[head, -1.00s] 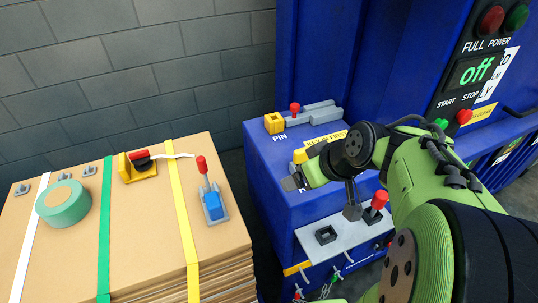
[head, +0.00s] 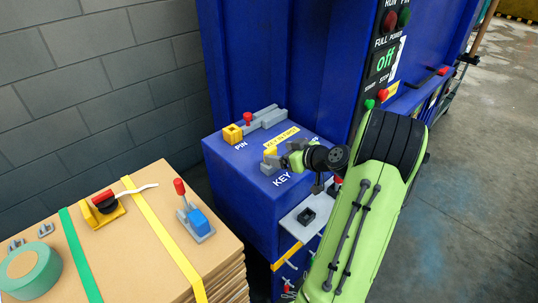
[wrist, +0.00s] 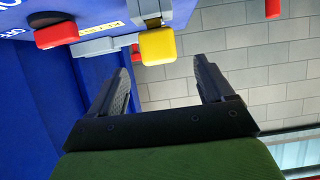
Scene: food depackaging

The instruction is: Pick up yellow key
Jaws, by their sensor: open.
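The yellow key (head: 269,153) is a small yellow block on top of the blue machine cabinet, between the "KEY IN FIRST" label and the "KEY" lettering. My gripper (head: 284,160) is right beside it and partly covers it in the head view. In the wrist view, a yellow block (wrist: 158,46), which looks like the key, lies just beyond my open fingers (wrist: 164,68), roughly between their tips. Nothing is held between the fingers. Whether a finger touches the key cannot be told.
A yellow pin block (head: 232,134) with a red-knobbed grey latch (head: 262,120) stands behind the key. A grey plate (head: 299,226) with a black socket is in front. A cardboard stack (head: 140,240) with tools stands at left, a gap away. Floor (head: 455,200) is clear at right.

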